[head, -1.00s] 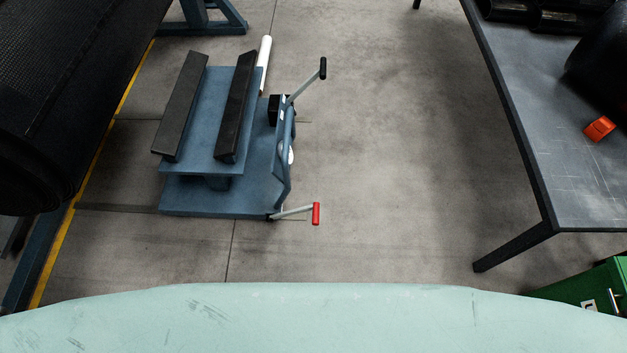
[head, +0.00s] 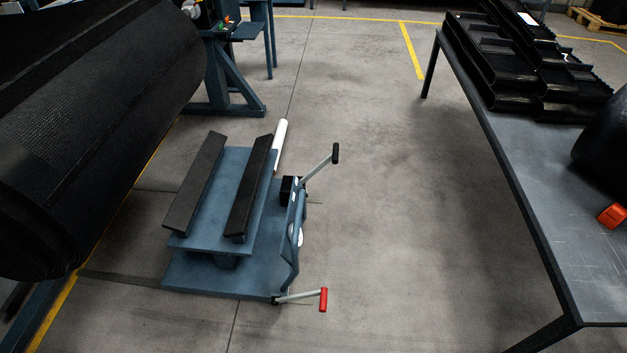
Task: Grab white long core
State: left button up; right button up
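A white long cylinder (head: 282,138), which looks like the white core, shows behind the blue lift cart (head: 212,275) at its far right corner. It is tilted in the picture, and its lower part is hidden by the cart's right black support bar (head: 249,188). I cannot tell what it rests on. Neither of my grippers shows in the head view.
A large black belt roll (head: 100,130) fills the left side. The cart has a black-tipped handle (head: 335,153) and a red-tipped one (head: 323,300) on its right. A grey table (head: 520,170) with black belt pieces (head: 520,60) stands right. Floor between is clear.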

aim_at(277, 142)
jog(key=i+l+z, duration=0.3)
jog(key=i+l, duration=0.15)
jog(key=i+l+z, duration=0.3)
jog(key=i+l, duration=0.25)
jog(key=i, duration=0.4)
jog(key=i+l, duration=0.15)
jog(key=i, duration=0.3)
jog(key=i+j+u, duration=0.1)
jog(key=i+u, duration=0.25)
jog(key=i, duration=0.65)
jog(key=i+l+u, duration=0.15)
jog(key=i+u, duration=0.2)
jog(key=i, duration=0.65)
